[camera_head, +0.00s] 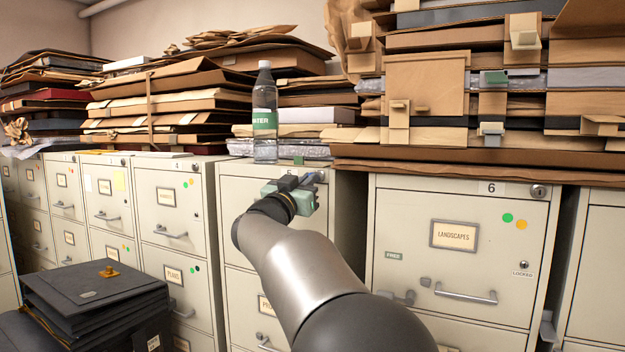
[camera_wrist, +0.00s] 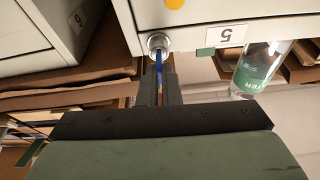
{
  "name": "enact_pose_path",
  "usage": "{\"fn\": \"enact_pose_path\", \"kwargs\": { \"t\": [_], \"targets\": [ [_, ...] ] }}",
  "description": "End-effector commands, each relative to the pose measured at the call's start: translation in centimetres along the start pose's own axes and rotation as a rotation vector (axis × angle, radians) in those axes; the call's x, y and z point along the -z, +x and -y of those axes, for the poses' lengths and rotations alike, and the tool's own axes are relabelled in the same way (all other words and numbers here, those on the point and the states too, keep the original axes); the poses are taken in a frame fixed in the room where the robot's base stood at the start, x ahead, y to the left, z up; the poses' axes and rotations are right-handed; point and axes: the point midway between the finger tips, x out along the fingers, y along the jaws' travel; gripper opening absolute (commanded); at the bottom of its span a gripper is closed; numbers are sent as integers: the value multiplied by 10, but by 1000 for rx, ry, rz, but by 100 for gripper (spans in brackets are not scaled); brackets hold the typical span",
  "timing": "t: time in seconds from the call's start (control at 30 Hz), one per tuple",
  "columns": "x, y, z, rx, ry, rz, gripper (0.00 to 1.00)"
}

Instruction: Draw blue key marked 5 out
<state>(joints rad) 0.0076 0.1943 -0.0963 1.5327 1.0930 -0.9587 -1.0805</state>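The blue key (camera_wrist: 158,63) sits at the round metal lock (camera_wrist: 158,42) of the drawer labelled 5 (camera_wrist: 231,34), which shows upside down in the wrist view. My gripper (camera_wrist: 161,84) points straight at the lock. Its two dark fingers are close together, one on each side of the blue key, with only a narrow gap that the key fills. In the head view my gripper (camera_head: 309,180) is at the top right of the cabinet (camera_head: 238,205) left of cabinet 6. There it hides most of the lock and key.
A water bottle (camera_head: 265,112) stands on the cabinet top close to my gripper. Stacked folders and boxes (camera_head: 425,90) fill the tops at right and left. Cabinet 6 (camera_head: 470,270) is just right, with drawer handles sticking out. A dark binder stack (camera_head: 95,290) stands lower left.

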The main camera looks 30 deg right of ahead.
Motion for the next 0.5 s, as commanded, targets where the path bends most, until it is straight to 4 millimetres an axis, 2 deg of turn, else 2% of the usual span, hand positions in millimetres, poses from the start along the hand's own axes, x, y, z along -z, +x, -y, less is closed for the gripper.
{"fn": "enact_pose_path", "kwargs": {
  "t": [0.33,0.5],
  "targets": [
    [1,-4,0,1,1,0,0],
    [4,-14,1,1,2,0,0]
  ]
}}
